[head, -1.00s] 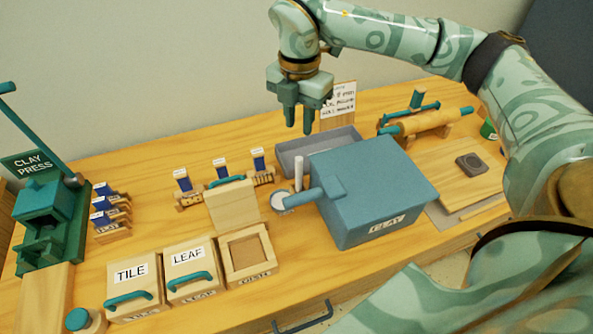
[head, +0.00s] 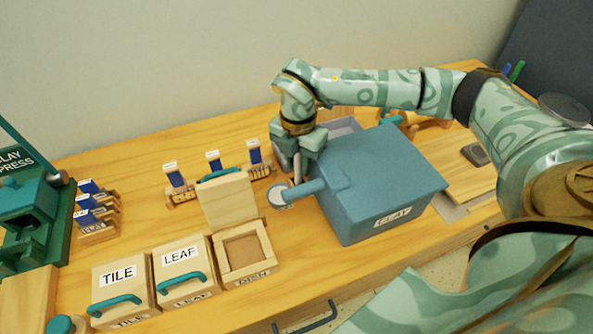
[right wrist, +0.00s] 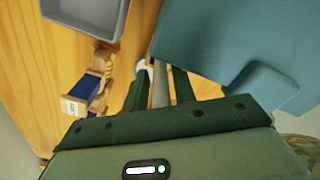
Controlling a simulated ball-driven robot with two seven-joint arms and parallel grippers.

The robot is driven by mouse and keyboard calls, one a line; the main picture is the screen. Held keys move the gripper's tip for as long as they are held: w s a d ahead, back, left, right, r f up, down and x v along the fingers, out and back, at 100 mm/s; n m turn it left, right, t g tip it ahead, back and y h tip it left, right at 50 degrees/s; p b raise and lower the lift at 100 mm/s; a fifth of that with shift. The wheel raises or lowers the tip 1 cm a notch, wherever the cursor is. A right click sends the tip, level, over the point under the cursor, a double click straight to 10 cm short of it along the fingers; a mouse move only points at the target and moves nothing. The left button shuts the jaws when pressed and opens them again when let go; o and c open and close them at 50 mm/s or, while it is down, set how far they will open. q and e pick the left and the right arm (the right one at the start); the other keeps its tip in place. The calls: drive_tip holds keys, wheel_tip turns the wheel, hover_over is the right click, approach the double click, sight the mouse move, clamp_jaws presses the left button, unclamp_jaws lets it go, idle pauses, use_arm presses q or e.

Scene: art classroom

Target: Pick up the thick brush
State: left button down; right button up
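A pale upright rod (head: 298,172), which looks like the thick brush's handle, stands beside a small round pale-topped cup (head: 279,197) at the blue box's left side. Its bristles do not show. My right gripper (head: 294,170) points down around it. In the right wrist view the rod (right wrist: 160,86) passes between the two fingers (right wrist: 160,90), with slim gaps showing, so the gripper looks open. My left gripper is not in view.
The large blue CLAY box (head: 375,185) stands close to the right of my gripper. A grey tray (head: 345,128) is behind.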

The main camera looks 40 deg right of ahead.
clamp_jaws()
drive_tip(key=shift+r, duration=0.15)
